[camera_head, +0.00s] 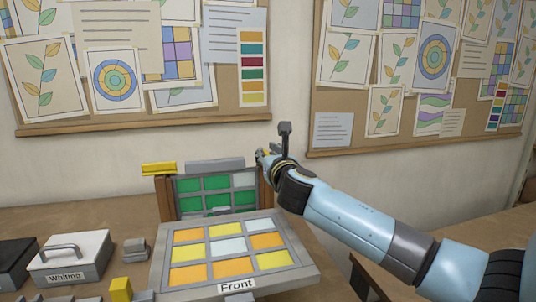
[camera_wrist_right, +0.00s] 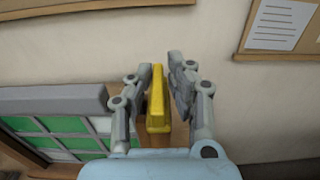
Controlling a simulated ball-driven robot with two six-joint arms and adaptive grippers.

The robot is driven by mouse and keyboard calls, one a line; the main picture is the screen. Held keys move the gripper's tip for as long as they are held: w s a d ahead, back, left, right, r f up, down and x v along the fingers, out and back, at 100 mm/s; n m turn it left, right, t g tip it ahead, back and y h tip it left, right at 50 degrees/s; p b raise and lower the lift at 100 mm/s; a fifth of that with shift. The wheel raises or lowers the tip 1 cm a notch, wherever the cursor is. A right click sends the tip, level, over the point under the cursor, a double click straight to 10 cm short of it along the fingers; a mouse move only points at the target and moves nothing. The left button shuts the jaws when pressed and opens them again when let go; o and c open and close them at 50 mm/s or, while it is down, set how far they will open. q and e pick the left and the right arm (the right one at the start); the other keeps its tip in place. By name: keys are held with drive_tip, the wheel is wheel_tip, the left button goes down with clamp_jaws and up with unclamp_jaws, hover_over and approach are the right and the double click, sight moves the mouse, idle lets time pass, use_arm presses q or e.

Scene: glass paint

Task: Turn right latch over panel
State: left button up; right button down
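The right latch is a yellow bar (camera_wrist_right: 157,100) at the right end of the upright panel's grey top rail. In the wrist view it stands between the two fingers of my right gripper (camera_wrist_right: 160,88). The gripper is open around it, with a narrow gap on the right side; the left finger is very close to it. In the head view my right gripper (camera_head: 268,158) is at the top right corner of the panel and mostly hides this latch. The panel (camera_head: 215,184) has green and pale panes and stands in a wooden frame. My left gripper is out of view.
Another yellow latch (camera_head: 158,168) lies crosswise on the frame's left post. A tilted rack marked Front (camera_head: 237,285) with yellow, orange and pale panes stands before the panel. A lidded box marked Whiting (camera_head: 70,262) is at the left. The wall is close behind.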

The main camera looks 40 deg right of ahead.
drive_tip(key=shift+w+a+m+g+h, duration=0.1)
drive_tip(key=shift+a+m+g+h, duration=0.1)
drive_tip(key=shift+m+g+h, duration=1.25)
drive_tip(key=shift+d+h, duration=0.1)
drive_tip(key=shift+h, duration=0.15)
drive_tip(key=c, duration=1.4)
unclamp_jaws()
drive_tip(key=shift+o, duration=0.2)
drive_tip(key=v, duration=1.2)
drive_tip(key=shift+f, duration=0.2)
